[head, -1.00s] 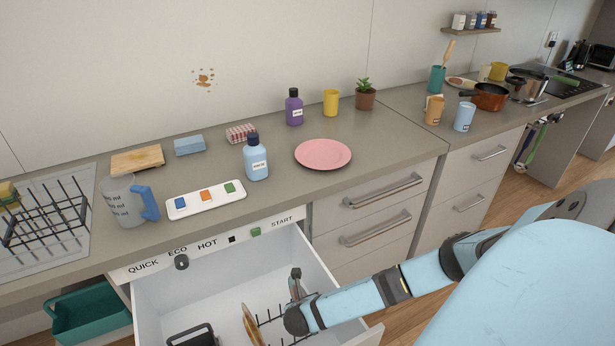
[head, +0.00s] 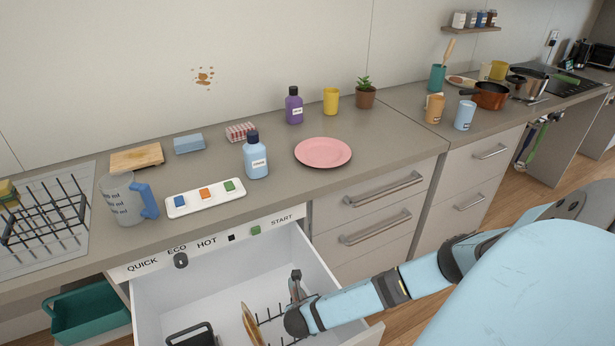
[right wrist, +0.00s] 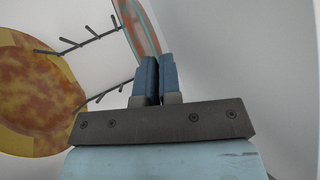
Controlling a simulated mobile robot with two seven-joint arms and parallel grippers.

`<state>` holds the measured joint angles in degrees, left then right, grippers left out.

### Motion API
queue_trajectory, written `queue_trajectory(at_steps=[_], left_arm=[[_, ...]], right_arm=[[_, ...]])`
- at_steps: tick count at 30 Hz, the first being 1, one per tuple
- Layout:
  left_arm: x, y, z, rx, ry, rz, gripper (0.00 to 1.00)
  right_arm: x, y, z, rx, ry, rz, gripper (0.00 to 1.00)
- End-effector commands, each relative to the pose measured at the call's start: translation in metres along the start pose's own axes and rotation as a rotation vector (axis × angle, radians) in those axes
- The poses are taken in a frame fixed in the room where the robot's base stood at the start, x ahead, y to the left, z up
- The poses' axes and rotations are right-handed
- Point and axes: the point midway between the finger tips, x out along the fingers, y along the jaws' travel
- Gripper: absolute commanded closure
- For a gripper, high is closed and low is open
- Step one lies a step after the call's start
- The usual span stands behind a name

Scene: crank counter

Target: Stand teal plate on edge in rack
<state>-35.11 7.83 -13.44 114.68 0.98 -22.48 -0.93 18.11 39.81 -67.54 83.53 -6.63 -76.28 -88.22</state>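The teal plate (right wrist: 143,28) shows nearly edge-on in the right wrist view, with reddish-brown stains on its face. My right gripper (right wrist: 157,65) is shut on its edge, the two blue fingers close together. In the head view my right gripper (head: 296,290) is down inside the open drawer, and the plate is a thin upright sliver (head: 296,275) there. The dark wire rack (head: 270,318) lies in the drawer, its prongs beside the gripper. Whether the plate touches the rack floor is hidden. My left gripper is out of view.
A stained yellow plate (head: 252,326) stands in the rack left of my gripper, also in the right wrist view (right wrist: 35,95). A dark-framed item (head: 192,334) is at the drawer's left. A pink plate (head: 323,153) and blue bottle (head: 256,160) stand on the counter above.

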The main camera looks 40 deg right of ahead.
Motion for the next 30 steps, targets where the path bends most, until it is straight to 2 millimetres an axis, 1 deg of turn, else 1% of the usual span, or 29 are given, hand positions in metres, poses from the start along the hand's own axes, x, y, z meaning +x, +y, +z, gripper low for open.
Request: queue_trajectory(at_steps=[15, 16, 19, 29, 30], left_arm=[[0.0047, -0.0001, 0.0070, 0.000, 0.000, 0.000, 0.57], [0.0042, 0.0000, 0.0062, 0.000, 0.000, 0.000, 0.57], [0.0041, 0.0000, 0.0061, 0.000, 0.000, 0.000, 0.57], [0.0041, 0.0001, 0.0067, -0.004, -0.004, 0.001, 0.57], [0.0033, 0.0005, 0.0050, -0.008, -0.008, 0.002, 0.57]], right_arm=[[0.0116, 0.0062, -0.0100, 0.000, 0.000, 0.001, 1.00], [0.0107, 0.0057, -0.0092, 0.000, 0.000, 0.001, 0.88], [0.0106, 0.0056, -0.0093, 0.000, 0.000, 0.001, 0.65], [0.0108, 0.0054, -0.0097, 0.000, 0.001, 0.001, 0.65], [0.0079, 0.0055, -0.0095, 0.000, 0.001, 0.001, 0.65]])
